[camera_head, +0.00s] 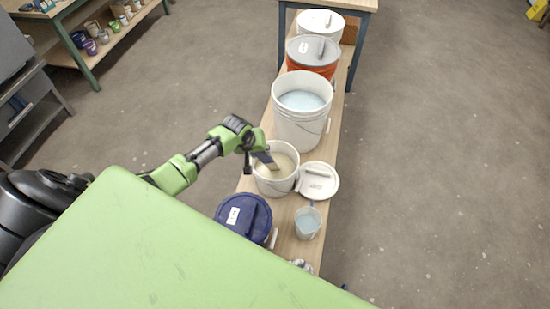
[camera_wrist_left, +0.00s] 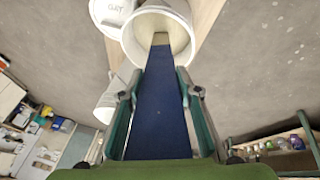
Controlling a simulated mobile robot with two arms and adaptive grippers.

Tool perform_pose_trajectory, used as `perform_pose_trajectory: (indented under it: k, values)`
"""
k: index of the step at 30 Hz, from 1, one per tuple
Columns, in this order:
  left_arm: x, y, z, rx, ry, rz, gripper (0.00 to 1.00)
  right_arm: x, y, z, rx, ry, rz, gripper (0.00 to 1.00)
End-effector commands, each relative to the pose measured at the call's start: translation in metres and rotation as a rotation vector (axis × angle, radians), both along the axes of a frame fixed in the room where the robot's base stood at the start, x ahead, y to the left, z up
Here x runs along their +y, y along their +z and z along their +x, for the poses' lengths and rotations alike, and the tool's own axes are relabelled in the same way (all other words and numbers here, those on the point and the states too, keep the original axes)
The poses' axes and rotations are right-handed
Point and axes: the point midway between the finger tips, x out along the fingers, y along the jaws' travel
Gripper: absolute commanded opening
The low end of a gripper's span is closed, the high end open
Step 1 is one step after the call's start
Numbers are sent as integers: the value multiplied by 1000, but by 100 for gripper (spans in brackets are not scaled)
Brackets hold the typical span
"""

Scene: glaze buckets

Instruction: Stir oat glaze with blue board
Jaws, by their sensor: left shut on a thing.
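My left gripper (camera_head: 250,146) is shut on the blue board (camera_head: 265,158) above the oat glaze bucket. In the left wrist view the blue board (camera_wrist_left: 161,100) runs between the two fingers (camera_wrist_left: 158,88) and down into the white bucket (camera_wrist_left: 187,48). The board's far end looks cream-coloured and stands in the glaze; how deep it goes is hidden. The oat glaze bucket (camera_head: 275,188) is open and holds pale cream glaze (camera_head: 284,168). The board is tilted and close to the bucket's back left side. My right gripper is not in view.
A white lid (camera_head: 319,181) lies right of the bucket. A dark blue lidded bucket (camera_head: 243,216) and a small cup (camera_head: 307,224) stand in front. A large open bucket (camera_head: 300,125) with pale blue glaze stands behind.

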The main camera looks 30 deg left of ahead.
Motion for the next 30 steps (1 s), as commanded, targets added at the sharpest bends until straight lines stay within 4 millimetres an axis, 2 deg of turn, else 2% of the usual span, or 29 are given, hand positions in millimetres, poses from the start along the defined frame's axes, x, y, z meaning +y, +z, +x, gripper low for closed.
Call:
perform_pose_trajectory:
  k: [30]
  values:
    - [0,96,-39,-4,0,0,1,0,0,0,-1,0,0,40]
